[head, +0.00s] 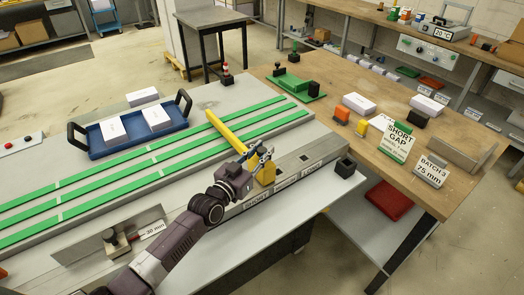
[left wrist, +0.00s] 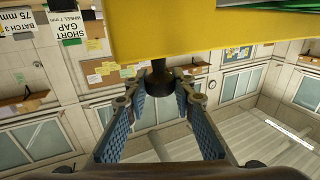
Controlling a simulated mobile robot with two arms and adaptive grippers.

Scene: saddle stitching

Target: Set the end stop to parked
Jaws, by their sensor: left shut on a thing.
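The yellow end stop (head: 228,132) shows in the head view as a long bar reaching back across the green belts, with a yellow block (head: 267,174) at the front rail. My left gripper (head: 259,156) is at the bar's near end. In the left wrist view the yellow part (left wrist: 210,28) fills the top, and my left gripper (left wrist: 161,88) is shut on its black knob (left wrist: 159,76). Labels along the front rail (head: 305,158) read SHORT and LONG, with one between them too small to read. My right gripper is not in view.
A blue tray (head: 91,146) with white paper stacks stands behind the belts. A black square cup (head: 345,167) sits at the rail's right end. A wooden bench (head: 322,119) at right holds a green fixture, SHORT GAP and BATCH 3 75 mm cards. A 30 mm stop plate stands front left.

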